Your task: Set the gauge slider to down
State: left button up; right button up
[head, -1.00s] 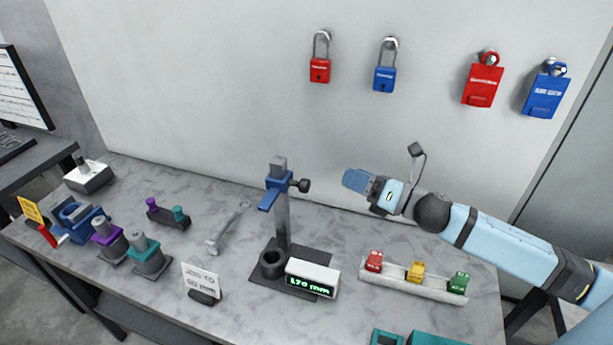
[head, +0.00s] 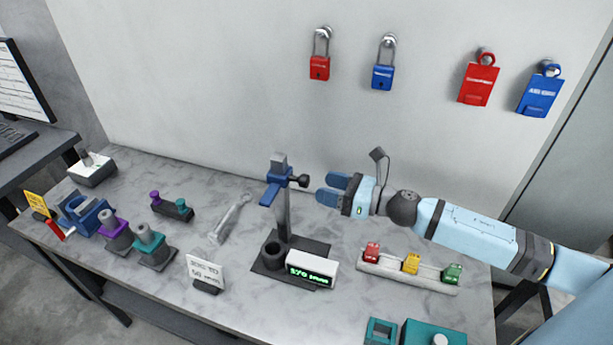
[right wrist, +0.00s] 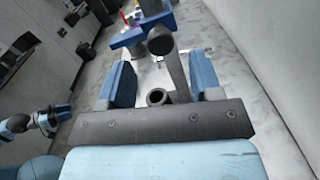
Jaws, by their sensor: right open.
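The gauge is an upright grey post (head: 283,220) on a dark base. Its slider, a blue block (head: 273,190) with a black knob (head: 303,181) on its right side, sits near the top of the post. My right gripper (head: 327,189) is open and empty just right of the knob, apart from it, with its fingers pointing left. In the right wrist view the knob (right wrist: 160,40) and post appear ahead, between the open fingers (right wrist: 162,78). My left arm (right wrist: 30,122) shows only at the left of the right wrist view; its jaw state is unclear.
A white display (head: 312,268) with green digits and a dark cup (head: 272,254) stand at the post's foot. A wrench (head: 230,218) lies left. A rail (head: 408,272) with red, yellow and green blocks is below my right arm. Padlocks and tags hang on the wall behind.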

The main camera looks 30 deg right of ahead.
aim_at(308, 181)
jog(key=shift+p+x, duration=0.8)
jog(key=shift+x, duration=2.1)
jog(key=shift+d, duration=0.1)
grip_shut()
notch_tip(308, 181, down, 9)
jog(key=b, duration=0.8)
jog(key=shift+r, duration=0.2)
grip_release()
